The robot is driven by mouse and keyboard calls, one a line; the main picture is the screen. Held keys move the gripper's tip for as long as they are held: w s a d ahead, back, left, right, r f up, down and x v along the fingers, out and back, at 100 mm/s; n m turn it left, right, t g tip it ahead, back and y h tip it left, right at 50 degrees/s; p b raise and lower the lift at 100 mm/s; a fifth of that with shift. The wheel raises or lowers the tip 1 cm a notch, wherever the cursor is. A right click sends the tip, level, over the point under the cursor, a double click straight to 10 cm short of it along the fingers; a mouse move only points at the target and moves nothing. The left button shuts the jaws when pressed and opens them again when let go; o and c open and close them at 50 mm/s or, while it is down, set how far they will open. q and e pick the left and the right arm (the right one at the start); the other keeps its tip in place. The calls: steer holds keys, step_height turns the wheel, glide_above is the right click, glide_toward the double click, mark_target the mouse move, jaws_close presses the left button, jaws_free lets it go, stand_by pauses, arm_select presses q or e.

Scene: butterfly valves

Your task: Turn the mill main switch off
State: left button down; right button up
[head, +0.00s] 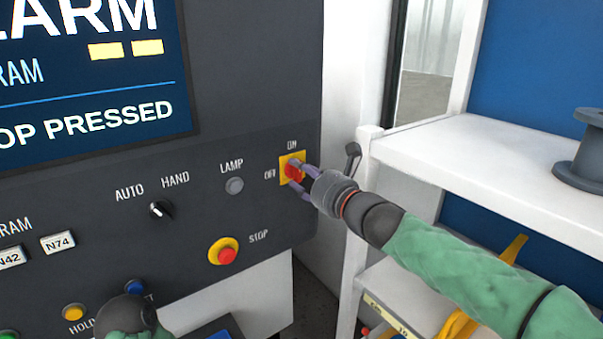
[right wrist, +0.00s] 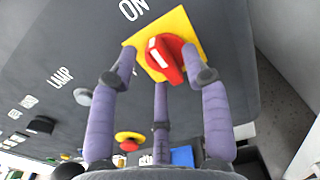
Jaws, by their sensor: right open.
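The mill main switch (head: 292,171) is a red rotary knob on a yellow square plate at the panel's right side. ON is printed above it and OFF to its left. In the right wrist view the knob (right wrist: 165,58) has a white mark at its end towards the ON label. My right gripper (head: 297,176) is open in front of the switch, its fingers spread around the knob. In the right wrist view two fingertips are left and right of the knob, and a third finger is below. I cannot tell whether any touches.
A lamp (head: 234,185), an AUTO/HAND selector (head: 160,210) and a red STOP button (head: 226,255) on yellow are near the switch. A screen (head: 90,75) reads STOP PRESSED. A white shelf (head: 480,165) with a dark spool-like part (head: 585,160) stands right, close to my right arm.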

steer(key=shift+w+a, duration=0.2)
steer(key=shift+w, duration=0.15)
jaws_close()
